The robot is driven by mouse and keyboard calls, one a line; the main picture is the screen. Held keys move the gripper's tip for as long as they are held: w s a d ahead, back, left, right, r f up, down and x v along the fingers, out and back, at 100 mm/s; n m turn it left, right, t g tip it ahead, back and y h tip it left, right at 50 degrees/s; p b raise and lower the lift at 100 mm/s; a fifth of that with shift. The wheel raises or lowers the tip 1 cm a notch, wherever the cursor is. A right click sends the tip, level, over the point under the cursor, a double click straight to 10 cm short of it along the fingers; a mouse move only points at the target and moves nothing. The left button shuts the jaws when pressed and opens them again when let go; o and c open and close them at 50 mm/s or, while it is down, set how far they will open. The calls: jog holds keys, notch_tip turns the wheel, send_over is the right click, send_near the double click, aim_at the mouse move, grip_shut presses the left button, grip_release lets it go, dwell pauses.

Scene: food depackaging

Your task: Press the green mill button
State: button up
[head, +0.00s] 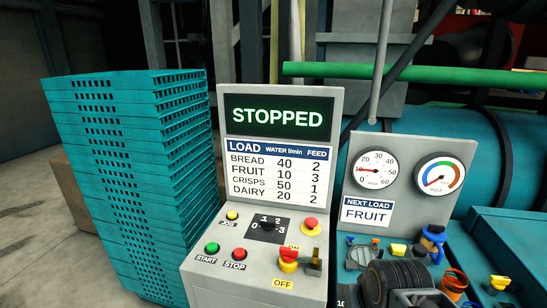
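The green button (212,248), labelled START, sits at the left of the sloped grey control panel (205,272). It stands proud of the panel face. A red STOP button (239,254) is just to its right. The display (279,117) above reads STOPPED in pale letters on dark. I cannot make out my gripper's fingers anywhere in the head view, and nothing is seen touching the green button.
A yellow JOG button (232,216), a black selector (267,229), a red mushroom button (310,224) and a red-yellow switch (288,260) share the panel. Teal crates (105,130) are stacked close on the left. A dark ribbed object (397,279) is at lower right.

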grip_shut()
dwell(1.6)
